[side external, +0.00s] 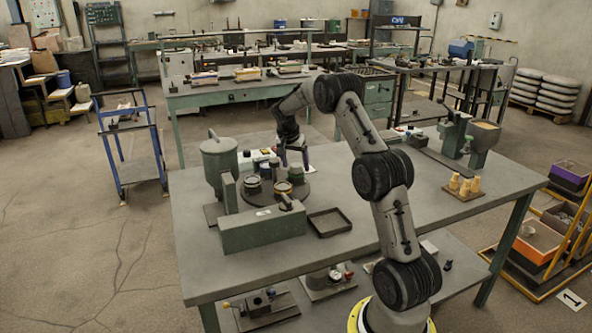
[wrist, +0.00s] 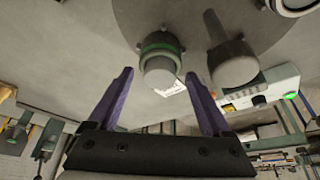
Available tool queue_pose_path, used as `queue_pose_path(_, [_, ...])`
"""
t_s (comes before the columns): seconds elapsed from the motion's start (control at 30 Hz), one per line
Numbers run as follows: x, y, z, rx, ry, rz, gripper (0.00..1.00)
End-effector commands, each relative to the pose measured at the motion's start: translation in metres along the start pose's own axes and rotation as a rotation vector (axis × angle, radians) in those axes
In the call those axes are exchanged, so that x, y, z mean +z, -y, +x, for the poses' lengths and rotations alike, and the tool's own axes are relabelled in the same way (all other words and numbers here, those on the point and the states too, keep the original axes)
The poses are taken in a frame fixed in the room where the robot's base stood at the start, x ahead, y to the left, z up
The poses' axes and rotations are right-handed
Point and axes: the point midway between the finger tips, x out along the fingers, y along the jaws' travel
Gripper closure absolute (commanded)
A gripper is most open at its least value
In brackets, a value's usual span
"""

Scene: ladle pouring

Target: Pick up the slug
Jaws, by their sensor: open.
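My gripper (wrist: 157,74) is open with two purple fingers; in the side view it hangs (side external: 294,158) at the back edge of a round dark turntable (side external: 298,193). In the wrist view, a short grey cylinder with a green band (wrist: 159,50) shows between and beyond the fingertips. I cannot tell whether the fingers touch it. A dark grey piece with a narrower neck (wrist: 231,62) is just right of the right finger. No piece is clearly recognisable as the slug. In the side view, several small round pots stand on the turntable, one with a tan top (side external: 283,187).
A grey-green tank (side external: 219,160) and a long green box (side external: 262,229) stand left and in front of the turntable. An empty black tray (side external: 330,222) lies right of the box. The table's middle right is clear.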

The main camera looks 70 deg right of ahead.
Motion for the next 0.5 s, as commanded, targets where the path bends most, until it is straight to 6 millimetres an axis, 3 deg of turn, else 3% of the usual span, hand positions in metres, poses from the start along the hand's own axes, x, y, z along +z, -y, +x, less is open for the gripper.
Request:
queue_pose_path(0.03, [0.0,0.0,-0.0001,0.0,0.0,0.0,0.2])
queue_pose_path(0.4, [0.0001,0.0,-0.0004,0.0,0.0,0.0,0.87])
queue_pose_path(0.5, [0.0001,0.0,-0.0004,0.0,0.0,0.0,1.0])
